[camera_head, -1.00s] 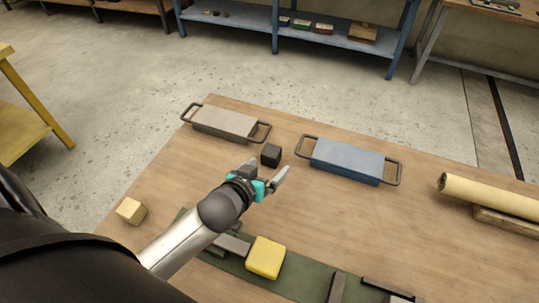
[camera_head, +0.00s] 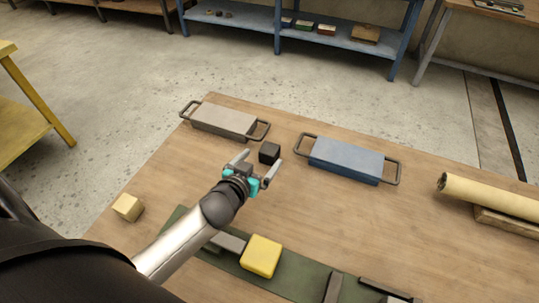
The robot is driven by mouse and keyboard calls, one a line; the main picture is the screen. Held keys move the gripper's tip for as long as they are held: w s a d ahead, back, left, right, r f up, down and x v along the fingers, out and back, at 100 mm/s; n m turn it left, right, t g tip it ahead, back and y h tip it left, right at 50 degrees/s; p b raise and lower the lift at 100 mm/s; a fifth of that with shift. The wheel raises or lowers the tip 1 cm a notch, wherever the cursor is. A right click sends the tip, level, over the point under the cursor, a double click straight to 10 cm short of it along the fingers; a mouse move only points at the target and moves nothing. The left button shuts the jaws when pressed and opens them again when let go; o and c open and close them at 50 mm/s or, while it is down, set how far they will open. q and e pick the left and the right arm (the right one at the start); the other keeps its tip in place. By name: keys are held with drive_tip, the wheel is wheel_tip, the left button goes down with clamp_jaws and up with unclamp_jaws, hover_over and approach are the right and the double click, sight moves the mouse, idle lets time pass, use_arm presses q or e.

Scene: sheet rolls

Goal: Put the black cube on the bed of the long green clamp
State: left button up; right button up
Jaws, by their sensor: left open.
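The black cube (camera_head: 269,152) sits on the wooden table, between a grey block and a blue block. My left gripper (camera_head: 258,161) is open and empty, its fingertips pointing at the cube. One finger is near the cube's left side and the other near its lower right; I cannot tell whether either touches it. A long dark green bed (camera_head: 287,281), apparently the green clamp, lies along the near part of the table with grey bars across it. A yellow block (camera_head: 262,256) is on it. My left forearm hides part of the bed. My right gripper is not in view.
The grey block (camera_head: 224,119) and the blue block (camera_head: 346,158) have handles at both ends and flank the cube. A pale yellow cube (camera_head: 128,207) sits at the left table edge. A cream roll (camera_head: 487,194) lies at the right. The table's middle right is clear.

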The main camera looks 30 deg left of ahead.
sight(269, 150)
use_arm(q)
drive_tip(key=shift+x, duration=0.9)
drive_tip(key=x, duration=0.1)
drive_tip(key=b+x, duration=0.1)
drive_tip(key=x, duration=0.2)
drive_tip(key=shift+s+a+f+b, duration=0.15)
drive_tip(key=shift+a+f+b, duration=0.15)
drive_tip(key=shift+b, duration=0.1)
drive_tip(key=shift+w+f, duration=0.15)
drive_tip(key=shift+w, duration=0.45)
clamp_jaws()
